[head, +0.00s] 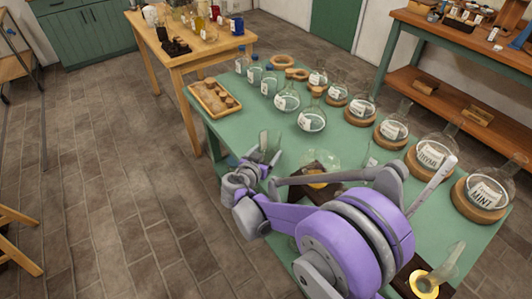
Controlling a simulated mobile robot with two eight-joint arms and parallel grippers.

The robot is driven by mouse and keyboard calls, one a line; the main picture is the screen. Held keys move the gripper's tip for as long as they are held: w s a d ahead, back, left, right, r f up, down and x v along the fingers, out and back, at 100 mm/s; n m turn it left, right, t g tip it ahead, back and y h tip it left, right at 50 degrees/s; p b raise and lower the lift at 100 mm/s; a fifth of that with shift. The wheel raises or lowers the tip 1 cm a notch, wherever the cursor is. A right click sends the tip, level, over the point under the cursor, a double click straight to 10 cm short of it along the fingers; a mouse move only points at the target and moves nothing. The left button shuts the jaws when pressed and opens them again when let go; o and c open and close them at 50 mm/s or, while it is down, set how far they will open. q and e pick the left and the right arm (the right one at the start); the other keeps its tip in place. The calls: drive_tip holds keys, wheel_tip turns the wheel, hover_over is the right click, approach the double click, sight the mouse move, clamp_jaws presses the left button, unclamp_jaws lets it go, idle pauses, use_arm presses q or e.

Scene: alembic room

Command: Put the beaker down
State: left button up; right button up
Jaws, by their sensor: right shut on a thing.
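A clear glass beaker (270,141) is at the left edge of the green table (350,145). My right gripper (263,158) is shut on it, with the purple and grey arm reaching in from the lower right. The beaker looks about upright. Its lower part is hidden by the gripper, so I cannot tell whether it touches the tabletop. My left gripper is not in view.
Several labelled round flasks, such as one marked MINT (487,193), stand on cork rings along the table. A wooden tray with corks (214,97) lies at the far left corner. Some green surface beyond the beaker is bare.

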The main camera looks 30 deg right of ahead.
drive_tip(key=o, duration=1.3)
drive_tip(key=shift+r, duration=0.15)
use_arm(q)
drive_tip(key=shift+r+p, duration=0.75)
use_arm(e)
drive_tip(key=v, duration=1.2)
drive_tip(key=shift+s, duration=0.1)
